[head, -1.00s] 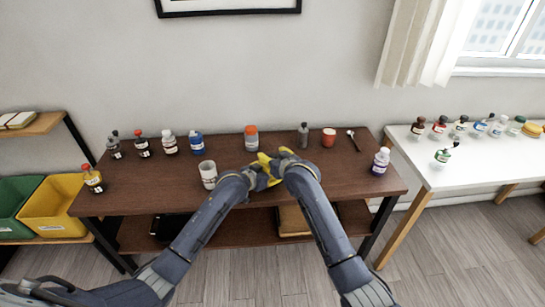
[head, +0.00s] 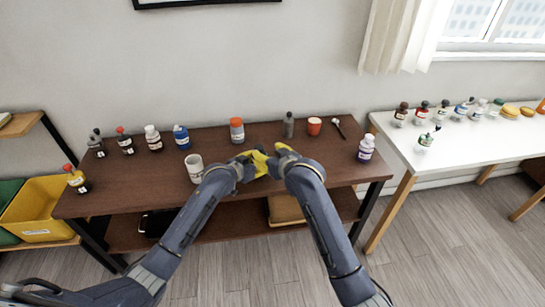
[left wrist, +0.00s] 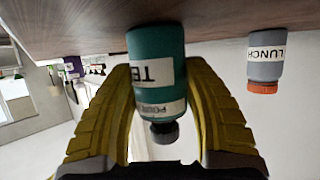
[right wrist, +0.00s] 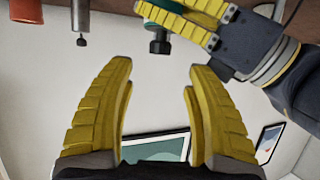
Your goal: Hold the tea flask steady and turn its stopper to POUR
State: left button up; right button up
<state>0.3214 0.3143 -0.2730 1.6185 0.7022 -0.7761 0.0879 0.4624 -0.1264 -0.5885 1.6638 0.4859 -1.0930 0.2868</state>
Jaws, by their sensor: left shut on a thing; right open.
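The tea flask (left wrist: 158,68) is teal with a white label, part of which reads "TE", and shows upside down in the left wrist view. A lower label band reads roughly "POUR". Its dark stopper (left wrist: 164,132) also shows in the right wrist view (right wrist: 159,42). My left gripper (head: 257,162) is shut on the flask's body, one yellow finger on each side. My right gripper (right wrist: 160,78) is open and empty, with the stopper beyond its fingertips and apart from them. In the head view my grippers hide the flask. How far the stopper is turned cannot be told.
A grey "LUNCH" flask with an orange cap (head: 236,131) stands behind my grippers. A pale cup (head: 194,168) is to the left. A grey bottle (head: 289,125), red cup (head: 314,126) and purple-labelled bottle (head: 366,149) stand to the right. The table's front middle holds my arms.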

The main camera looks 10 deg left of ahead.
jog(key=shift+v, duration=1.75)
notch_tip(320, 180, up, 6)
jog(key=n+g+h, duration=0.4)
jog(key=n+g, duration=0.3)
jog(key=g, duration=0.2)
send_over(259, 147)
jog(key=d, duration=0.4)
jog(key=x, duration=0.7)
jog(key=s+x, duration=0.1)
jog(key=x, duration=0.3)
jog(key=shift+f, duration=0.15)
grip_shut()
